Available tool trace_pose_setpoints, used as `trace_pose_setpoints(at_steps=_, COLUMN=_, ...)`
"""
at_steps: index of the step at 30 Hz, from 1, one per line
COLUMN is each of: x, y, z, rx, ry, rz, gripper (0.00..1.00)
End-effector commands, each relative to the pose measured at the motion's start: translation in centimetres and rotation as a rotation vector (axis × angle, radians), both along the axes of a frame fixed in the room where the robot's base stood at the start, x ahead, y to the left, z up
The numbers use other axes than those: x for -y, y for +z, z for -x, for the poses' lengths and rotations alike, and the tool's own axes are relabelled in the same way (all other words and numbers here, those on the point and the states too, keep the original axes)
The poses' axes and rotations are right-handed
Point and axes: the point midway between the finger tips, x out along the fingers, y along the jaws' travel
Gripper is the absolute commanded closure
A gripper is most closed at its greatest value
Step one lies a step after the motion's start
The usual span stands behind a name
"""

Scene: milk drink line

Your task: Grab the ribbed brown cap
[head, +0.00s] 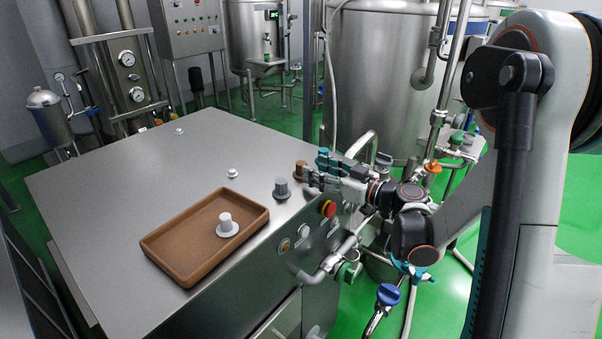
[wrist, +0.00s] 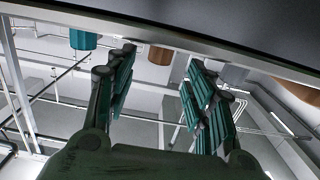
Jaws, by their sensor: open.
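The brown cap (head: 301,169) stands near the right edge of the steel table, at the tips of my gripper (head: 317,172). In the wrist view the brown cap (wrist: 160,55) shows beyond and between the two spread fingertips (wrist: 160,72). My gripper is open, with nothing visible held in it. I cannot tell whether a finger touches the cap. The ribs are too small to make out, and the gripper partly covers the cap's right side in the head view.
A grey cap (head: 281,187) stands close in front of the brown one. A teal cap (wrist: 83,40) is on its other side in the wrist view. A brown tray (head: 165,248) holds a white cap (head: 227,224). Small white pieces stand farther left. A red button (head: 329,208) is below the gripper.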

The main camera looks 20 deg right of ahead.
Motion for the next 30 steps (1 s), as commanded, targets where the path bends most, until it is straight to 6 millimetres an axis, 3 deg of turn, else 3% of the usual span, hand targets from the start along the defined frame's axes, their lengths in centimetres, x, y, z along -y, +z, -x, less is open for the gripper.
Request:
trace_pose_setpoints(at_steps=10, x=-1.4, y=-0.2, z=-1.8, rx=0.0, ry=0.0, rz=0.0, gripper=0.51)
trace_pose_setpoints(at_steps=18, x=-3.5, y=-0.4, z=-4.8, rx=0.0, ry=0.001, rz=0.0, gripper=0.51)
trace_pose_setpoints(at_steps=26, x=-3.8, y=-0.3, z=-5.2, rx=0.0, ry=-0.002, rz=0.0, gripper=0.51)
trace_pose_setpoints(at_steps=30, x=-3.7, y=-0.3, z=-5.2, rx=0.0, ry=-0.002, rz=0.0, gripper=0.81)
